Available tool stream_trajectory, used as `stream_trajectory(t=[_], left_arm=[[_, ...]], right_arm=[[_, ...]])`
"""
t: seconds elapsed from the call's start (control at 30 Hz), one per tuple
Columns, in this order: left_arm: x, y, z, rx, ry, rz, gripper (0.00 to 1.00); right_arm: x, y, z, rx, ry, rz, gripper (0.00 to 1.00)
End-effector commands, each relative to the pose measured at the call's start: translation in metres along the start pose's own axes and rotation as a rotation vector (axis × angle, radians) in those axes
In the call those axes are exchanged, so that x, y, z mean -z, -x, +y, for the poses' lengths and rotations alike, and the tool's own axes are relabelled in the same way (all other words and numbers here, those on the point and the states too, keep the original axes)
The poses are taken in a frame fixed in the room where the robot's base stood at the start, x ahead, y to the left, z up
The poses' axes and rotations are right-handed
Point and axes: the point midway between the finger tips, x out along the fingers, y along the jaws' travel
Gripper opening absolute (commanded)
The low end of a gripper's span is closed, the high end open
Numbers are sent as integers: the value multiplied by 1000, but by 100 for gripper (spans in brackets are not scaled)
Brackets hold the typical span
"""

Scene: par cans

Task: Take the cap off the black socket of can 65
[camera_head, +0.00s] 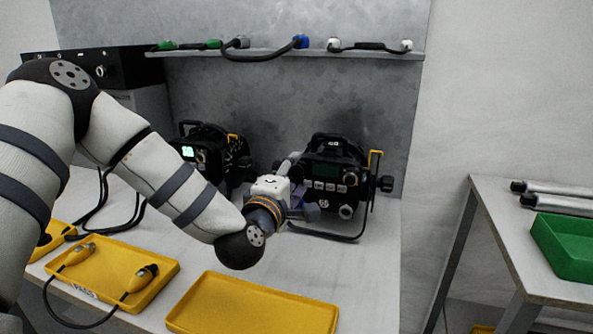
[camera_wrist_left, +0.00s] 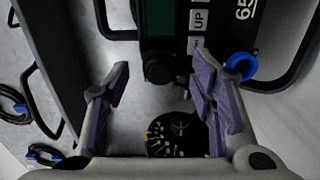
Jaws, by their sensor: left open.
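Can 65 (camera_head: 330,172) is the black lamp on the right in the head view, with a dark green screen and pale buttons on its back. Its "65" mark (camera_wrist_left: 245,8) and an UP button (camera_wrist_left: 198,20) show in the left wrist view. A blue ring-shaped socket or cap (camera_wrist_left: 241,66) sits beside the buttons there. I cannot make out the black socket or its cap for certain. My left gripper (camera_head: 296,192) is at the left side of can 65 and hides part of it. Its purple-padded fingers (camera_wrist_left: 160,95) are apart with nothing between them. My right gripper is out of view.
Another can (camera_head: 205,155) with a lit green screen stands left. Yellow trays (camera_head: 255,308) lie in front, one holding yellow-ended leads (camera_head: 140,279). A shelf (camera_head: 285,53) with cables runs behind. A round black part with pale marks (camera_wrist_left: 178,135) shows low in the wrist view.

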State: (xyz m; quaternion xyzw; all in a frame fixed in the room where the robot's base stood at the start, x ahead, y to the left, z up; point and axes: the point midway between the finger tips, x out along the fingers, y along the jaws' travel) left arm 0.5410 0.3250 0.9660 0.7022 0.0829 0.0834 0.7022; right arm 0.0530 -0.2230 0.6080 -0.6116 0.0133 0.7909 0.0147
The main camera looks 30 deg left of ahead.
Motion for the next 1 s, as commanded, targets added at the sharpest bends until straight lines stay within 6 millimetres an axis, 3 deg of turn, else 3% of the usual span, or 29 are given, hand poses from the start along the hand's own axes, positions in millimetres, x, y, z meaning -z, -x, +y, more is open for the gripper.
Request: stream_trajectory(t=[1.0], left_arm=[[0, 0, 2, -2, 1, 0, 50]], right_arm=[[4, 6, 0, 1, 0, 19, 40]])
